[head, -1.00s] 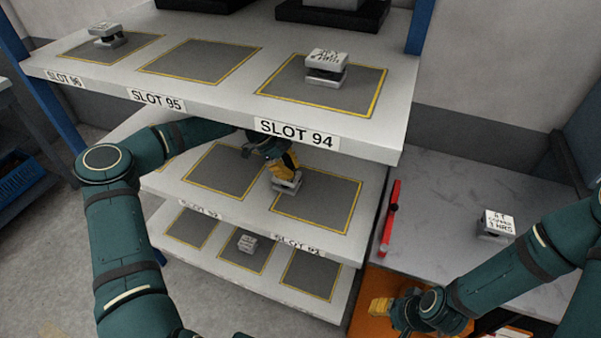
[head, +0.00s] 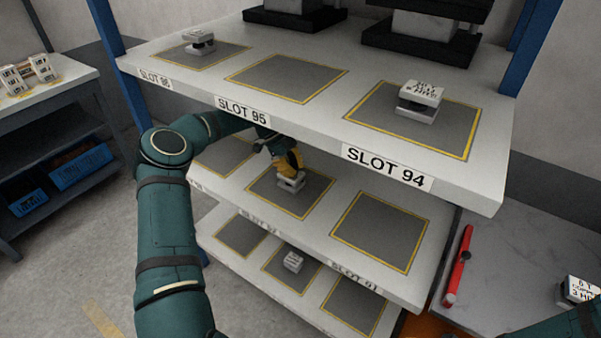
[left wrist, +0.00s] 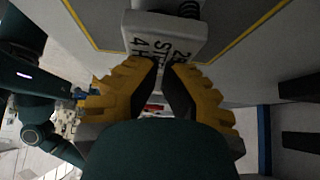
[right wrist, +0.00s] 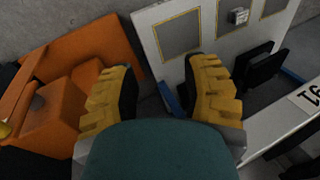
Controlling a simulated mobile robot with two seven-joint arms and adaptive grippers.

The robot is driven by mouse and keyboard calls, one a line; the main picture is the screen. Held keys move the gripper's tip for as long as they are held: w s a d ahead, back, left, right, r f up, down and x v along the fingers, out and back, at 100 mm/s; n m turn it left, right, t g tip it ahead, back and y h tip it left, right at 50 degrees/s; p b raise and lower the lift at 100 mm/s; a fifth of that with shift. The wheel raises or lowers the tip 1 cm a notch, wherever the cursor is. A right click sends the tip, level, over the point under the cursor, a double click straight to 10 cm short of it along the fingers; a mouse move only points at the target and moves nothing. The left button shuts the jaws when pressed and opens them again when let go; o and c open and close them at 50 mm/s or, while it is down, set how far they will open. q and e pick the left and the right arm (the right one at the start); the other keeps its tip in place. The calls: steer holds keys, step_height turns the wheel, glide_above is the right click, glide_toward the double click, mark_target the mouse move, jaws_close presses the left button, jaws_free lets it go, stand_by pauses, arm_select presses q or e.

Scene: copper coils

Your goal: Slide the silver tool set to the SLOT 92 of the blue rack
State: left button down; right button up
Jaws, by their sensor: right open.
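The silver tool set (head: 290,182), a small grey-white block with a printed label, stands on the middle mat of the blue rack's second shelf (head: 392,278). That mat's front label is too blurred to read surely; the one to its right seems to read SLOT 91. My left gripper (head: 288,163) is at the block. In the left wrist view its fingertips (left wrist: 160,62) are together against the block's labelled face (left wrist: 160,35), not around it. My right gripper (right wrist: 163,72) is open and empty in the right wrist view; the head view shows only part of its arm.
The top shelf (head: 300,115) overhangs my left arm and carries blocks and dark-based machines. The lowest shelf holds a small block (head: 293,261). The right mat (head: 380,230) is bare. A grey table (head: 520,270) with a red bar (head: 459,262) stands at right.

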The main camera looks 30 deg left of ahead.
arm_select(q)
steer(key=shift+s+a+f, duration=0.2)
steer(key=shift+a+f, duration=0.25)
steer(key=shift+d, duration=0.1)
steer(key=shift+w+r+p, duration=0.1)
steer(key=shift+r+p, duration=0.2)
steer(key=shift+r, duration=0.45)
steer(key=shift+f, duration=0.1)
